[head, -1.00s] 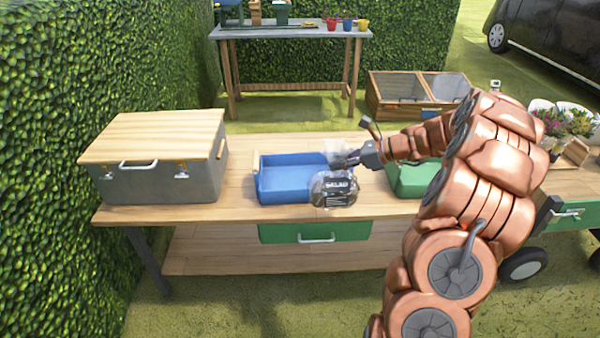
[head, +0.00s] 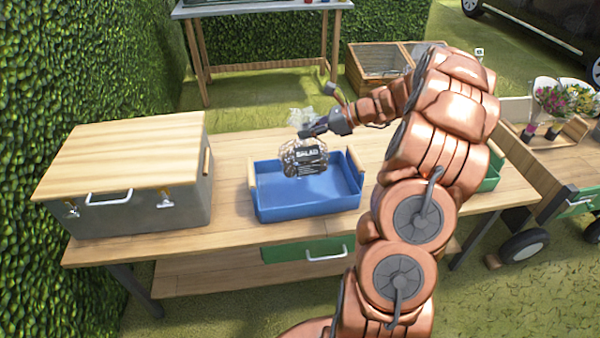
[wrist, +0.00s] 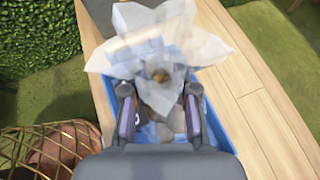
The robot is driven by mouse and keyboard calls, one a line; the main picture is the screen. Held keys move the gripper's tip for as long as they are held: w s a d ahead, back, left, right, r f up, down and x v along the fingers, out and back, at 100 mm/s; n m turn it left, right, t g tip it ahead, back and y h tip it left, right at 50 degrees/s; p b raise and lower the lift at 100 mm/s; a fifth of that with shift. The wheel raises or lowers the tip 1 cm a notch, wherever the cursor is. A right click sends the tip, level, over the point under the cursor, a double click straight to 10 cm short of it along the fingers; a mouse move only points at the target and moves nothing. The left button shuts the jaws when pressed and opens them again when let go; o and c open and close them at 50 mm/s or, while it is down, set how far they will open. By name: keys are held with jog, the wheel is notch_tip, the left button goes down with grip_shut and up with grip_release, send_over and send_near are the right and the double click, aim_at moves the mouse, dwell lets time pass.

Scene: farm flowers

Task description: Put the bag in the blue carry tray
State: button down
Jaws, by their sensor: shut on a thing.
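The bag (head: 303,156) is clear plastic with a dark label reading "SALAD". My gripper (head: 308,131) is shut on its gathered top, and the bag hangs below the fingers. The blue carry tray (head: 308,212) has wooden end handles and stands on the wooden table. In the head view the bag overlaps the tray's back and inner part, seemingly above it; its exact height is unclear. In the wrist view the bag's pale flared top (wrist: 160,50) stands out past my gripper (wrist: 160,112), with blue tray walls (wrist: 215,125) around and below it.
A grey chest with a wooden lid (head: 130,175) stands left of the tray. A green tray (head: 492,172) is partly hidden behind my arm on the right. A cart with flowers (head: 555,105) stands further right. The table (head: 235,150) is bare between chest and tray.

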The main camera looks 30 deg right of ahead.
aim_at(308, 155)
notch_tip(308, 155, down, 9)
jog(key=shift+f, duration=0.15)
dwell(0.4)
jog(key=c, duration=0.9)
grip_release()
jog(key=shift+f, duration=0.1)
jog(key=shift+o, duration=0.2)
